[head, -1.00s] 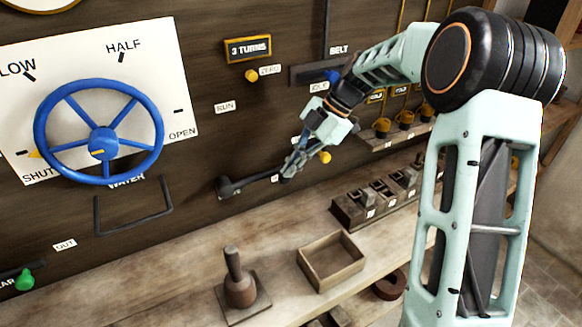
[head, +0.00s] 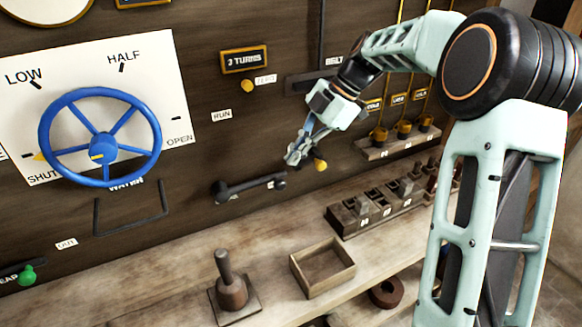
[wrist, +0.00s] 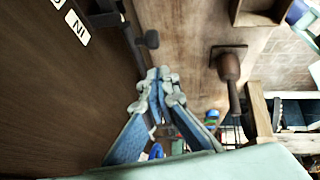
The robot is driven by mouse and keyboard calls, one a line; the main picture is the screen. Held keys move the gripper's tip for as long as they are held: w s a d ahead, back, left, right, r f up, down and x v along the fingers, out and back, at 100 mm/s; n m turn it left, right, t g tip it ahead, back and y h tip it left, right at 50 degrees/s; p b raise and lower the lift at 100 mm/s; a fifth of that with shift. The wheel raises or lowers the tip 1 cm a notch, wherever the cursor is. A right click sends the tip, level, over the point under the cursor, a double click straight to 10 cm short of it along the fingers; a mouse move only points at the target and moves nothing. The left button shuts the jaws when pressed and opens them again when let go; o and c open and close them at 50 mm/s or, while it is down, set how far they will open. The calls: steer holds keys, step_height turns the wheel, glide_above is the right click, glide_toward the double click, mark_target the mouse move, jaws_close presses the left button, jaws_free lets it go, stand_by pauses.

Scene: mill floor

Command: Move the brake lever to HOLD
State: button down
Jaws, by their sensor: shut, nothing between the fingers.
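In the wrist view the closed fingertips (wrist: 160,73) point toward a dark bar with a round knob (wrist: 151,39), which appears to be the lever; the depth gap is hard to judge.
A yellow knob (head: 320,165) is close beside my gripper. Below are a wooden bench with an open box (head: 322,288), a stamp-like tool (head: 232,292) and a slotted block rack (head: 345,222). A blue handwheel (head: 101,178) and a bent black handle (head: 132,231) are at left.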

steer(key=v, duration=0.6)
steer(key=shift+w+d, duration=0.15)
steer(key=shift+d, duration=0.1)
